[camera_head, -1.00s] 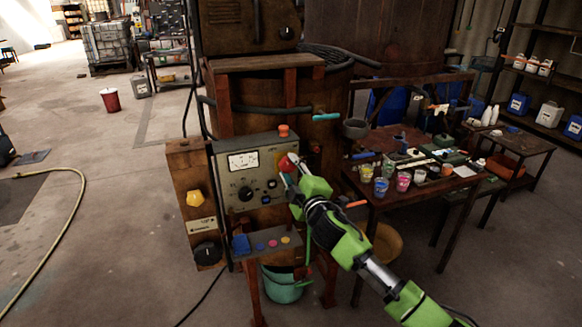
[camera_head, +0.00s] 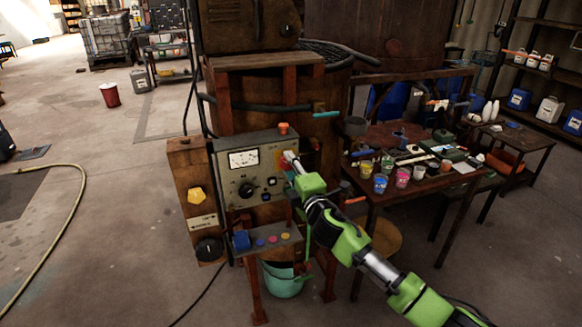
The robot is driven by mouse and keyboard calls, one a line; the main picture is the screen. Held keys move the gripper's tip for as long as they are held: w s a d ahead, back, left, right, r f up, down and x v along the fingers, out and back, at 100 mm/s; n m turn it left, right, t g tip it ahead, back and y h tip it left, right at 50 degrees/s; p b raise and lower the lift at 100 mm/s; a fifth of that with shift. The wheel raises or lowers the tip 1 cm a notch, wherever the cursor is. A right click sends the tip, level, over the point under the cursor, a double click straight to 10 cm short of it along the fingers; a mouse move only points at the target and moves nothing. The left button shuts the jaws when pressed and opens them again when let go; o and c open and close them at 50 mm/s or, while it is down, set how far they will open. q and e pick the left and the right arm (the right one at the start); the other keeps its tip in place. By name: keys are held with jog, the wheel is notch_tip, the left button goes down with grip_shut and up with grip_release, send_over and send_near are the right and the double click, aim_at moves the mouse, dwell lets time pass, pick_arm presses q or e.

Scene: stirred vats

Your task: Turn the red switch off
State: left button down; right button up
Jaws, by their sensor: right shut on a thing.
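The grey control panel (camera_head: 229,181) has a white dial meter (camera_head: 243,159) and dark knobs on its front. My right gripper (camera_head: 290,157) is at the panel's upper right, its fingers against the red switch's place and shut on it. The switch itself is almost wholly hidden behind the fingers, so its setting cannot be told. An orange patch (camera_head: 280,160) shows just left of the fingertips. My left gripper is not in view.
An orange-red knob (camera_head: 283,128) stands on top of the panel. A brown box with a yellow knob (camera_head: 196,196) is to its left. A small shelf with coloured buttons (camera_head: 271,239) juts out below. A table with paint cups (camera_head: 380,183) stands right. The floor at left is mostly clear.

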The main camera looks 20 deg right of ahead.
jog(key=o, duration=1.1)
jog(key=s, duration=1.2)
jog(key=shift+d, duration=0.2)
